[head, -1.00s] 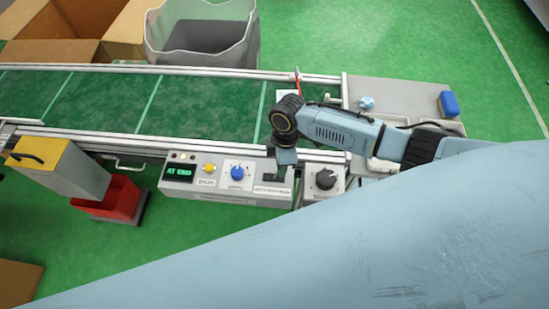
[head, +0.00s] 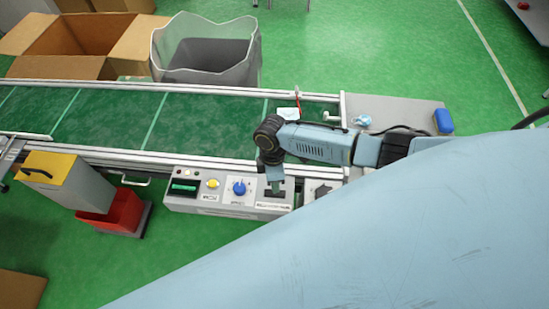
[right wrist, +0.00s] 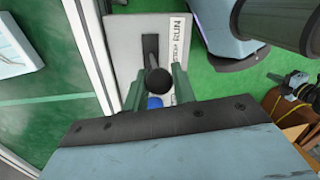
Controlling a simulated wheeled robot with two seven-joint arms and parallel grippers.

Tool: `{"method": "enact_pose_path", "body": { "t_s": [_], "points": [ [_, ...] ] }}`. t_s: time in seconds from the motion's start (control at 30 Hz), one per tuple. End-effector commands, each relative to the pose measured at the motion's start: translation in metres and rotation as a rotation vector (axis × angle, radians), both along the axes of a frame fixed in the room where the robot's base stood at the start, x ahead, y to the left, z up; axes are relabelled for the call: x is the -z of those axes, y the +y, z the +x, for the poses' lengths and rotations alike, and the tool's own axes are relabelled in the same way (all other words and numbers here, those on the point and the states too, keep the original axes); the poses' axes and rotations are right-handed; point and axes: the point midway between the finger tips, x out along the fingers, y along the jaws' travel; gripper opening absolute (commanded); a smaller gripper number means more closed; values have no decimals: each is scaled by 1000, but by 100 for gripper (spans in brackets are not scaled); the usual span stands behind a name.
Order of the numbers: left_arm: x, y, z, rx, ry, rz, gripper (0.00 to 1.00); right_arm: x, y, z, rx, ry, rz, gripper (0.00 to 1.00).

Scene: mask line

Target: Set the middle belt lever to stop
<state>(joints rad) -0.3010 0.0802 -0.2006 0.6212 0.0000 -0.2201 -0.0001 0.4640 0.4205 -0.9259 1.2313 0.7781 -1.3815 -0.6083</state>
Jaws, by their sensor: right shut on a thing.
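The belt lever is a black stick with a round knob (right wrist: 158,81) on a light plate (right wrist: 124,40) with a dark slot, seen in the right wrist view. A white label (right wrist: 180,45) beside the slot reads RUN at its upper end; I cannot tell the lever's exact setting. My right gripper (right wrist: 159,88) has its two green fingers on either side of the knob, shut on it. In the head view my right gripper (head: 274,183) points down at the right end of the grey control box (head: 220,205), hiding the lever. My left gripper is not in view.
A red bin (head: 122,212) stands at the left. My blue arm covers the lower right.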

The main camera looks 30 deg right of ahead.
Motion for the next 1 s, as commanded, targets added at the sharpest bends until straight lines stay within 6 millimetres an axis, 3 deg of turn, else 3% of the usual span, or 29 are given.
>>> {"method": "enact_pose_path", "body": {
  "t_s": [0.03,0.17,0.43,0.57,1.0],
  "points": [
    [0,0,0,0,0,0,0,-1,5,3,-2,-9,12,29],
    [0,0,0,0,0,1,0,-1,4,2,-1,-8,9,46],
    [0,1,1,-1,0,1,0,-1,2,1,-1,-4,4,46],
    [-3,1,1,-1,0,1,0,-10,1,3,-1,-5,5,46],
    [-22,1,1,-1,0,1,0,-101,-3,18,-2,-8,6,46]
  ]
}}
